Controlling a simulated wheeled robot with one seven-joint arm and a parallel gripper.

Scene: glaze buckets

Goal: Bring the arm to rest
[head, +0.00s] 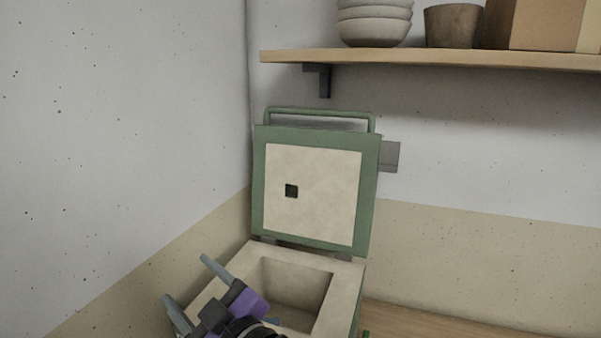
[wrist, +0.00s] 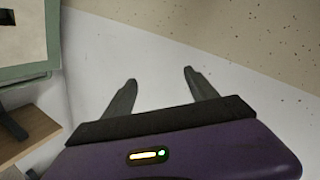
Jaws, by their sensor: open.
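My gripper (head: 187,281) shows at the bottom of the head view, with its two grey fingers apart and nothing between them. It is in front of and above the left rim of a square box-shaped kiln (head: 342,283), whose lid (head: 311,195) stands raised. My purple gripper body hides part of the kiln's near left side. In the wrist view the open fingers (wrist: 155,92) point toward the pale wall, and the green-edged lid (wrist: 52,40) is at the upper left.
A wooden shelf (head: 430,60) on the back wall holds stacked bowls (head: 374,22), a brown pot (head: 453,26) and a cardboard box (head: 535,25). A wooden surface (head: 420,324) lies right of the kiln. The left wall (head: 120,130) is close to the kiln and my gripper.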

